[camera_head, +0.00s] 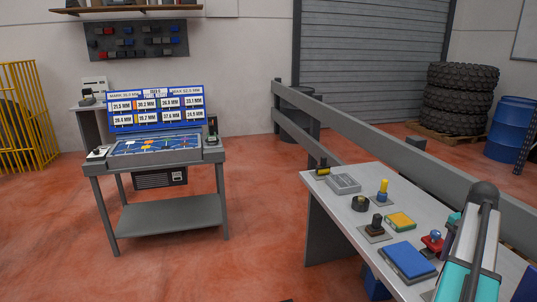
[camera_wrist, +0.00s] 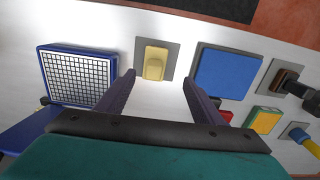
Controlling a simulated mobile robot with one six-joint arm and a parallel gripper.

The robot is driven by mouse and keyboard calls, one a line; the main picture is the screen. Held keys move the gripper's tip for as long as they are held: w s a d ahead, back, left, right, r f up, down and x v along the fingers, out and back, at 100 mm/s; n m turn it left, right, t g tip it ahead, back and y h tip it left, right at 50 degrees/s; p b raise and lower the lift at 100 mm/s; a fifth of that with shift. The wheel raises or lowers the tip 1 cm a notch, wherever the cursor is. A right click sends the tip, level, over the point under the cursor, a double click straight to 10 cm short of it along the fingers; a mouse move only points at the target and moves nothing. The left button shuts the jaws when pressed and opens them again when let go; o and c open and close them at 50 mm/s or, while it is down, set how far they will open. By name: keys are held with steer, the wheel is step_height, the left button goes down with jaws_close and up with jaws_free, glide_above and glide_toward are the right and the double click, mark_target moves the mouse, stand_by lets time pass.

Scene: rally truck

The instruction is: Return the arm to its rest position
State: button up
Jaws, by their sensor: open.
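My gripper (camera_wrist: 158,78) is open and empty in the wrist view, its two dark fingers spread over the white worktable. Between and beyond the fingertips is a yellow block (camera_wrist: 154,66) on a grey plate; I cannot tell how far above it the fingers are. In the head view, part of my teal and grey arm (camera_head: 476,245) stands over the near right end of the worktable (camera_head: 335,207). The fingers cannot be made out there.
Around my gripper are a white grid in a blue frame (camera_wrist: 75,77), a blue pad (camera_wrist: 224,71) and a yellow-green block (camera_wrist: 263,119). A grey rail (camera_head: 385,128) runs behind the worktable. A display bench (camera_head: 175,211) stands left, with open red floor between.

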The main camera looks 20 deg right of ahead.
steer(key=w+a+f+n+g+y, duration=0.1)
steer(key=w+a+f+n, duration=0.1)
steer(key=w+a+f, duration=0.6)
steer(key=w+a+f+n+g+y, duration=0.1)
steer(key=w+a+f+n+g, duration=0.15)
steer(key=a+f, duration=1)
steer(key=s+a+f+n+g, duration=0.1)
steer(key=a+f+n, duration=0.1)
steer(key=a+f, duration=0.6)
steer(key=s+a+f+n, duration=0.15)
steer(key=a+f, duration=0.25)
steer(key=a, duration=0.7)
steer(key=s+a+f+n+h, duration=0.1)
steer(key=s+a+f+n, duration=0.4)
steer(key=s, duration=0.5)
steer(key=s+a+f+n+g+h, duration=0.1)
steer(key=s+a+f+n, duration=0.4)
steer(key=s+a+f, duration=0.5)
steer(key=shift+s+a+f, duration=0.3)
steer(key=shift+s+a, duration=0.3)
steer(key=shift+a, duration=0.7)
